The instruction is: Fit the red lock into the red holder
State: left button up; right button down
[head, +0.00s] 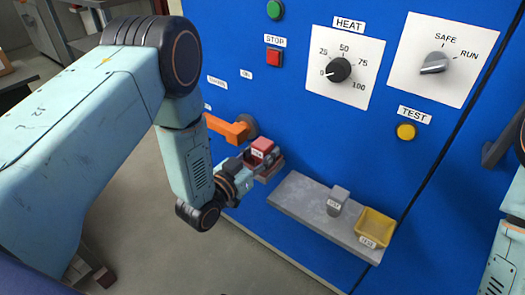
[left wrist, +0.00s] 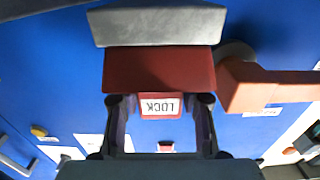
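The red lock (head: 262,146), with a white label, is at the end of my left gripper (head: 248,163) in the head view. In the left wrist view the lock (left wrist: 160,114) shows its label upside down between the two fingers of the left gripper (left wrist: 161,103), which look closed on its sides. A wider dark red block, seemingly the red holder (left wrist: 160,70), lies directly against the lock in that picture. In the head view the holder (head: 269,171) is just under the lock. Whether the lock is seated in it is hard to tell. My right gripper does not show.
An orange handle (head: 228,127) sticks out of the blue panel close to my left gripper. A grey shelf (head: 300,205) carries a small grey block (head: 338,200) and a yellow tray (head: 375,226). Knobs and buttons are higher on the panel.

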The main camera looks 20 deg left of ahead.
pick_arm(q)
jog(key=o, duration=0.4)
jog(key=shift+r+p, duration=0.35)
jog(key=shift+r, duration=0.2)
jog(key=p+v, duration=0.4)
jog(key=v, duration=0.8)
jog(key=s+f+n+g+y, duration=0.2)
jog(key=s+f+g+y, duration=0.2)
jog(key=s+f+g, duration=0.75)
jog(key=s+a+f+n+g+y, duration=0.2)
jog(key=s+g, duration=0.3)
jog(key=s, duration=1)
jog(key=shift+s+a+f+b, duration=0.2)
jog(key=shift+f+b, duration=0.1)
jog(key=shift+f, duration=0.1)
jog(key=shift+g, duration=0.25)
